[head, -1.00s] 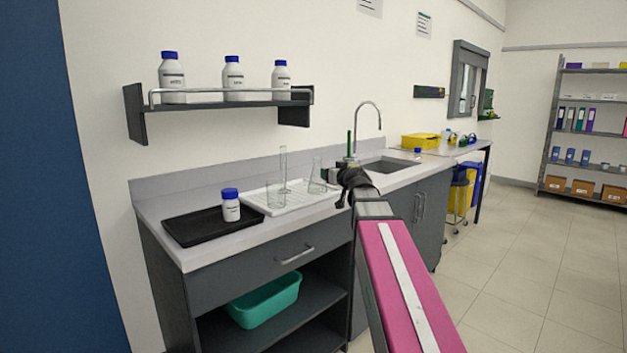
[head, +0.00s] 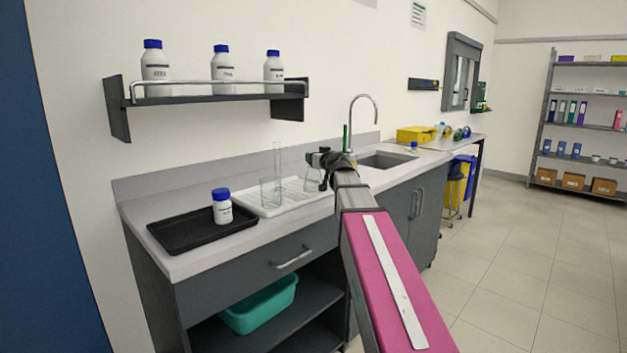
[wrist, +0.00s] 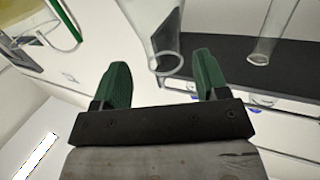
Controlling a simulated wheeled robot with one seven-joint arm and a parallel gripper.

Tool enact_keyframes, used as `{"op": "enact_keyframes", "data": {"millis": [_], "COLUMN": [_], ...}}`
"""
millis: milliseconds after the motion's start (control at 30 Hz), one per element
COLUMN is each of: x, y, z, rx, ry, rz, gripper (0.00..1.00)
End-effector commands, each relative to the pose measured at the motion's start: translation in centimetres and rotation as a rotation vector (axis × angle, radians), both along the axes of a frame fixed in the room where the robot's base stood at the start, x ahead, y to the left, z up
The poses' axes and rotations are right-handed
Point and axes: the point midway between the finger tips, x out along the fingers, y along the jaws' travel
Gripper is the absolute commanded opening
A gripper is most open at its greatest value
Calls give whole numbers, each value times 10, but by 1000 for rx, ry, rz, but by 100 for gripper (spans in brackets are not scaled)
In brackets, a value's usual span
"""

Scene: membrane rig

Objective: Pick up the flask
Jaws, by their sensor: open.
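The flask (head: 312,181) is clear conical glass, standing on the white drying tray (head: 268,209); my arm's end partly hides it in the head view. In the wrist view the flask's neck and round mouth (wrist: 163,45) show just ahead of and between the green fingers. My gripper (wrist: 162,63) is open, with a finger on either side of the neck's line. In the head view my gripper (head: 323,160) is over the tray's right end, beside the flask's top.
A beaker (head: 270,193) and a tall glass cylinder (head: 277,160) stand on the same tray, left of the flask. A black tray (head: 180,236) holds a blue-capped bottle (head: 222,208). The tap (head: 352,110) and sink (head: 385,161) are to the right.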

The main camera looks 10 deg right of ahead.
Motion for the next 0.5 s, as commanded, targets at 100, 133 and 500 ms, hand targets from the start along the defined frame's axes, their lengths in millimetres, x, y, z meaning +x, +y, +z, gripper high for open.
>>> {"op": "enact_keyframes", "data": {"millis": [100,133,500], "x": [12,16,47], "y": [4,6,16], "z": [0,0,-2], "rx": [-1,-1,0], "ry": [1,1,0], "rz": [1,1,0], "gripper": [67,67,67]}}
